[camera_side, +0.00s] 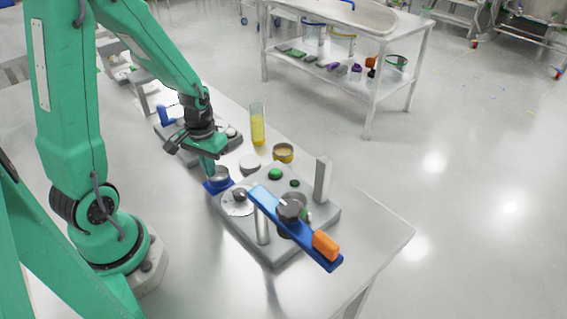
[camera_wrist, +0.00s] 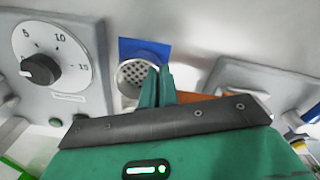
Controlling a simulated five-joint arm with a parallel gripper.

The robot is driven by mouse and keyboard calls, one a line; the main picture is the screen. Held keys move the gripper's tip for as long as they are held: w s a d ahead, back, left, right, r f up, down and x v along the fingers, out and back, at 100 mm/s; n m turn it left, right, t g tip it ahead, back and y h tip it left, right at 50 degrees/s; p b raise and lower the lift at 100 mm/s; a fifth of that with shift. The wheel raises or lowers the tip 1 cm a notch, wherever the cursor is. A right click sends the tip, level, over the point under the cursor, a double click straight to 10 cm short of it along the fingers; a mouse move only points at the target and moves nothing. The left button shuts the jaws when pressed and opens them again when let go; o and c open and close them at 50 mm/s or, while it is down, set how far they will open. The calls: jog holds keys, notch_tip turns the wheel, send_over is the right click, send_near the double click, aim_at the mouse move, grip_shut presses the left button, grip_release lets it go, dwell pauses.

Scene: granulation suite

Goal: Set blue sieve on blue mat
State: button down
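A small round metal sieve (camera_side: 220,174) with a perforated bottom is over the blue mat (camera_side: 208,187) in the side view; I cannot tell whether it rests flat on it. In the wrist view the sieve (camera_wrist: 131,76) overlaps the near part of the mat (camera_wrist: 143,46). No clear blue shows on the sieve itself. My gripper (camera_side: 210,171) points down at the sieve's left rim in the side view. In the wrist view its fingertips (camera_wrist: 159,70) are close together and cover one side of the sieve. Whether the rim is between them is hidden.
A grey device with a dial (camera_wrist: 50,65) stands close beside the mat. A grey base (camera_side: 275,245) with a blue bar (camera_side: 318,249) and an orange block (camera_side: 326,244) is at the right. A yellow-filled cylinder (camera_side: 257,127) and a yellow-rimmed dish (camera_side: 283,153) stand behind.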

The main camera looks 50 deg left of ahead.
jog(key=shift+f, duration=0.25)
jog(key=shift+f, duration=0.25)
jog(key=c, duration=1.7)
grip_release()
jog(key=shift+r, duration=0.15)
jog(key=shift+r, duration=6.1)
